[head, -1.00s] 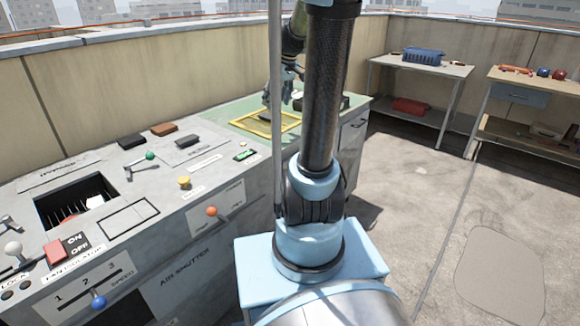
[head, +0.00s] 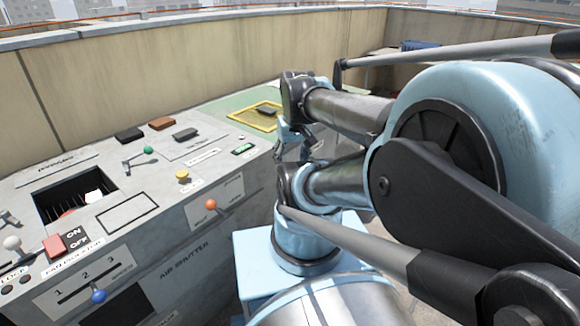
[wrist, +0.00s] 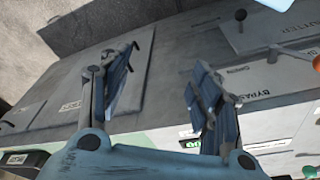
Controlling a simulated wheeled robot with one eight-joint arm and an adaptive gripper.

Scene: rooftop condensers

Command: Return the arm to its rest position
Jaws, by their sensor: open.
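My gripper (wrist: 165,95) is open and empty in the wrist view, its two dark fingers spread apart, with the grey cabinet front (wrist: 190,50) beyond them. In the head view my gripper (head: 305,148) is small and partly hidden by my folded arm, in front of the console's right part. My arm fills the right half of the head view. The fingers appear to hold nothing.
The grey console (head: 130,185) runs along the left, with a red switch (head: 55,247), blue knob (head: 98,295), orange knob (head: 210,204) and yellow button (head: 182,175). A yellow frame (head: 240,115) lies on the green mat with a dark object in it. A parapet wall stands behind.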

